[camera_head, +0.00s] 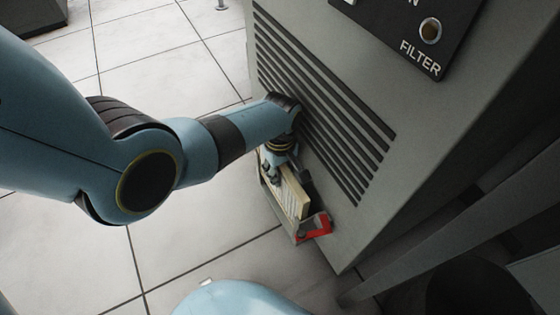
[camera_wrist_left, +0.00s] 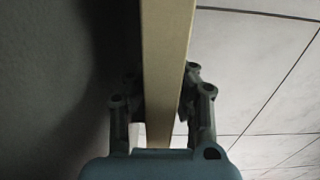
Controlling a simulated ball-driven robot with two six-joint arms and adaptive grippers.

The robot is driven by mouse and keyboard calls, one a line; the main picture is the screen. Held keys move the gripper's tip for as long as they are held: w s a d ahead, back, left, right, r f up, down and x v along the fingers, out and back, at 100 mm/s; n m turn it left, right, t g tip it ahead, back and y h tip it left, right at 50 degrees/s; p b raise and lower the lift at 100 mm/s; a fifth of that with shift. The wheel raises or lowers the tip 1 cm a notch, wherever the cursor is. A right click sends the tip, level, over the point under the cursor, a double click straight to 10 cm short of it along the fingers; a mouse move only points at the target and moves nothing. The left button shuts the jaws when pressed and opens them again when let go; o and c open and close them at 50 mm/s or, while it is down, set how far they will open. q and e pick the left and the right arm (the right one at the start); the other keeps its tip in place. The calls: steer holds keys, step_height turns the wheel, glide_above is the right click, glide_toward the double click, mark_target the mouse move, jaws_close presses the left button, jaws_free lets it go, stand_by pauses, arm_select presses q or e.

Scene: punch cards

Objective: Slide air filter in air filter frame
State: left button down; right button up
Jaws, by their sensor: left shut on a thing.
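The air filter (camera_head: 296,194) is a thin cream panel standing upright on edge beside the machine's lower side. In the left wrist view, its beige edge (camera_wrist_left: 167,60) runs straight between the fingers. My left gripper (camera_head: 277,172) is shut on the filter from above, with one finger on each side (camera_wrist_left: 160,102). The air filter frame (camera_head: 277,203) is a narrow grey holder on the machine's side, around the lower part of the filter. How deep the filter sits in it I cannot tell. My arm and gripper hide the filter's far end. My right gripper is not in view.
The grey machine (camera_head: 375,225) with slatted vents stands close to the gripper on the right. A red part (camera_head: 317,226) sticks out at the frame's near end. A dark panel (camera_head: 405,32) reads "FILTER". Open tiled floor (camera_head: 195,245) lies to the left.

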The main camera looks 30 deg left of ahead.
arm_select(q)
steer(key=shift+f+b, duration=1)
steer(key=shift+f, duration=0.45)
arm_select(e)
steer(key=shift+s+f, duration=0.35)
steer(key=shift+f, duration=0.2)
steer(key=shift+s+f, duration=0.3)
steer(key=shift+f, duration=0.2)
arm_select(q)
steer(key=shift+f, duration=0.15)
steer(key=shift+s+f+b, duration=0.15)
steer(key=shift+f+b, duration=0.6)
steer(key=shift+f, duration=0.1)
steer(key=c, duration=0.6)
jaws_free()
steer(key=shift+r, duration=0.15)
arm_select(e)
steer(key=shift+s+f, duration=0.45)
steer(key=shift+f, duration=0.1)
